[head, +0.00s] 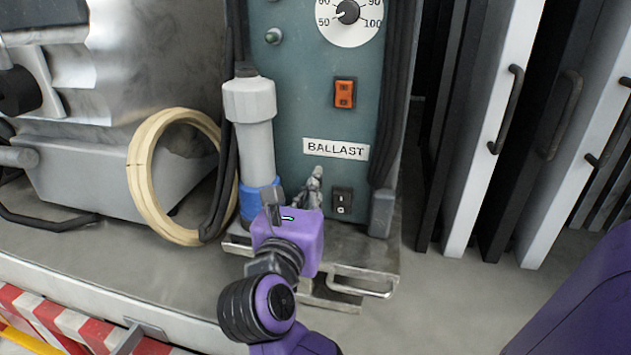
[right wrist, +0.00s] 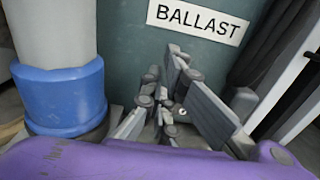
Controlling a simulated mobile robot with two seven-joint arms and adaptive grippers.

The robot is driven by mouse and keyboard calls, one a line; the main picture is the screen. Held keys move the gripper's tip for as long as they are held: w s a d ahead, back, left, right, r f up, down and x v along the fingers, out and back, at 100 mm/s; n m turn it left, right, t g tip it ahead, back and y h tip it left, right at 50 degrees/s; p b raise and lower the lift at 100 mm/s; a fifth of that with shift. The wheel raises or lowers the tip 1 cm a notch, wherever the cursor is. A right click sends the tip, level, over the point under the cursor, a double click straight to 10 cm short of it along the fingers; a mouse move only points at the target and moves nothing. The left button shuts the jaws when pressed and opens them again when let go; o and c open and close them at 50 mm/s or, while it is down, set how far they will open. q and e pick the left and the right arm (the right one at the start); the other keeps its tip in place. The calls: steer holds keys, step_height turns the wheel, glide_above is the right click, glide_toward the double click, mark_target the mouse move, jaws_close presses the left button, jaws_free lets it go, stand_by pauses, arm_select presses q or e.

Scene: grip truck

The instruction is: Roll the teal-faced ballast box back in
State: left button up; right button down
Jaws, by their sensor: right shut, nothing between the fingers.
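The teal-faced ballast box (head: 290,100) stands upright at the top centre of the head view. Its face carries a dial, an orange rocker switch (head: 344,93), a BALLAST label (head: 336,149) and a small black switch (head: 342,200). It stands over a metal base plate (head: 380,255) with a handle-like front bar. My right gripper (head: 314,180) is shut and empty in front of the lower face, below the label. In the right wrist view its fingers (right wrist: 160,85) point at the teal face (right wrist: 125,60); contact cannot be told. My left gripper is out of view.
A grey cylinder with a blue band (head: 253,130) stands at the box's left front. Panels with handles (head: 500,130) stand right. A red-white striped edge (head: 50,315) runs lower left.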

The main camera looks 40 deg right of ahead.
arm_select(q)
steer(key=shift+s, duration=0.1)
arm_select(e)
steer(key=shift+w+d, duration=0.5)
steer(key=shift+d, duration=0.05)
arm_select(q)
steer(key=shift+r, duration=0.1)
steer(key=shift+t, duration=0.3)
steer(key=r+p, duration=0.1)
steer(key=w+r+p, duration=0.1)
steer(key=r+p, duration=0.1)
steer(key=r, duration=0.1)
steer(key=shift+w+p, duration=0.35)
arm_select(e)
steer(key=x, duration=2.7)
steer(key=shift+w, duration=0.15)
